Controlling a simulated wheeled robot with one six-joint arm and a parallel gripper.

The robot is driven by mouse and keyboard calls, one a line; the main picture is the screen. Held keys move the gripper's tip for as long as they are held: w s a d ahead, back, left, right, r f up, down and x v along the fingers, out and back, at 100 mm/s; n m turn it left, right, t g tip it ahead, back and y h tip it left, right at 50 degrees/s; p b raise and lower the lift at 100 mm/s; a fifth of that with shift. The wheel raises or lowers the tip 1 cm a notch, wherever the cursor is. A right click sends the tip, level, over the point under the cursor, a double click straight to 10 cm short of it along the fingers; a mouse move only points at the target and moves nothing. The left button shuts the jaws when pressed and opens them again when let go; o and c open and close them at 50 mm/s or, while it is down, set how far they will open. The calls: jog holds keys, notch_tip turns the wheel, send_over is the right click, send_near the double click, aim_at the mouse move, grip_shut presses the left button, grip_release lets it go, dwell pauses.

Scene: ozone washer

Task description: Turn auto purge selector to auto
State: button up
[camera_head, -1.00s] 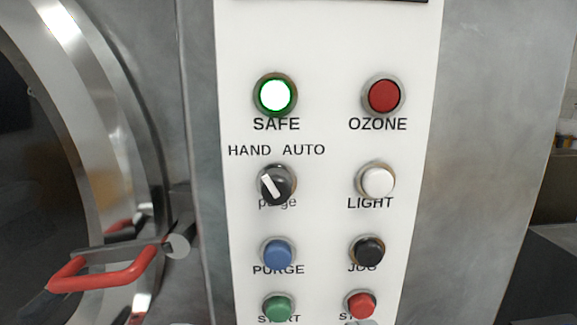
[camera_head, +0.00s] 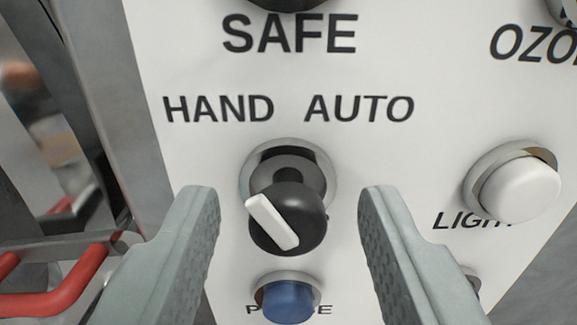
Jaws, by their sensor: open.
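The auto purge selector (camera_head: 300,205) is a black round knob with a white pointer bar, set in a silver ring on the white panel. Its pointer tilts up to the left, toward the word HAND; the word AUTO is printed up to its right. My gripper (camera_head: 289,215) is open, with one grey finger on each side of the knob. Gaps show between the knob and both fingers. I cannot tell how far the fingertips are from the panel.
The blue PURGE button (camera_head: 289,300) lies just below the knob, between the fingers. The white LIGHT button (camera_head: 514,186) is to the right of the right finger. A red door handle (camera_head: 55,295) is at the lower left. Part of the SAFE lamp (camera_head: 289,4) shows at the top.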

jog(key=shift+w, duration=0.45)
jog(key=c, duration=0.9)
jog(key=shift+c, duration=0.2)
jog(key=shift+m, duration=0.5)
jog(key=m, duration=0.4)
jog(key=shift+m, duration=0.4)
jog(key=m, duration=0.6)
jog(key=shift+d, duration=0.1)
jog(key=shift+f, duration=0.1)
